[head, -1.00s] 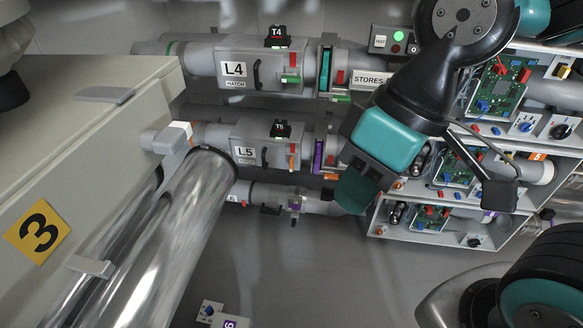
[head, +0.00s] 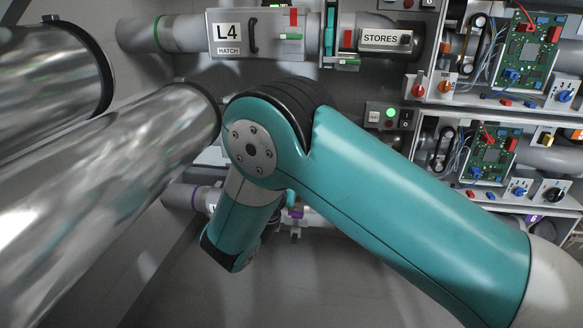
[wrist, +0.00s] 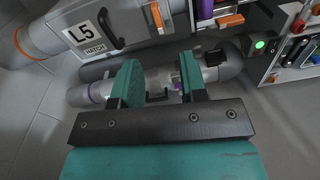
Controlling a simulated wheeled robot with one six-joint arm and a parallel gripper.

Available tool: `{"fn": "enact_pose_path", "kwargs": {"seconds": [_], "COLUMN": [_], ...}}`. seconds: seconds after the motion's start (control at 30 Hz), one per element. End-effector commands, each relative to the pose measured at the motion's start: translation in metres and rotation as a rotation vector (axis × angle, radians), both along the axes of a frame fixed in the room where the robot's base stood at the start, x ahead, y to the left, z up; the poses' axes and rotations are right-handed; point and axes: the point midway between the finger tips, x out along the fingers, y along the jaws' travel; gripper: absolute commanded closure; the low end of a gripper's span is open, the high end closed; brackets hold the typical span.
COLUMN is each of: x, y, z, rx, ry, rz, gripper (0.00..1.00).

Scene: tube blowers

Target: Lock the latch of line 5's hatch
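Line 5's hatch shows in the wrist view as a grey box with an L5 label (wrist: 83,36) and a black handle (wrist: 110,28). A small orange latch lever (wrist: 156,18) sits at the hatch's right end, near the top of the view. My gripper (wrist: 160,78) is open and empty, its two teal fingers spread apart. In the wrist view its fingers are below the latch and overlap a lower pipe; they appear apart from the latch. In the head view my arm hides the L5 hatch and latch, and the gripper fingers do not show.
Right of the hatch are a purple band (wrist: 204,9) and another orange handle (wrist: 229,21). The L4 hatch (head: 265,35) is above in the head view. Shelves with circuit boards (head: 527,50) stand at right. Large shiny pipes (head: 110,150) fill the left.

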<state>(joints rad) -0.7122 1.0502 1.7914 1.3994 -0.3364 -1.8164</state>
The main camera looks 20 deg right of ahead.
Motion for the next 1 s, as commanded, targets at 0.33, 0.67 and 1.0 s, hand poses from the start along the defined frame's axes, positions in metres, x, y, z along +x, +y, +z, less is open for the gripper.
{"fn": "enact_pose_path", "kwargs": {"seconds": [0.33,0.67,1.0], "x": [0.025,0.093,0.146], "y": [-0.006,-0.041,-0.066], "z": [0.000,-0.009,-0.009], "rx": [-0.113,-0.108,-0.108], "ry": [-0.008,-0.012,-0.008], "rz": [0.024,0.021,0.025], "gripper": [0.61,0.61,0.61]}}
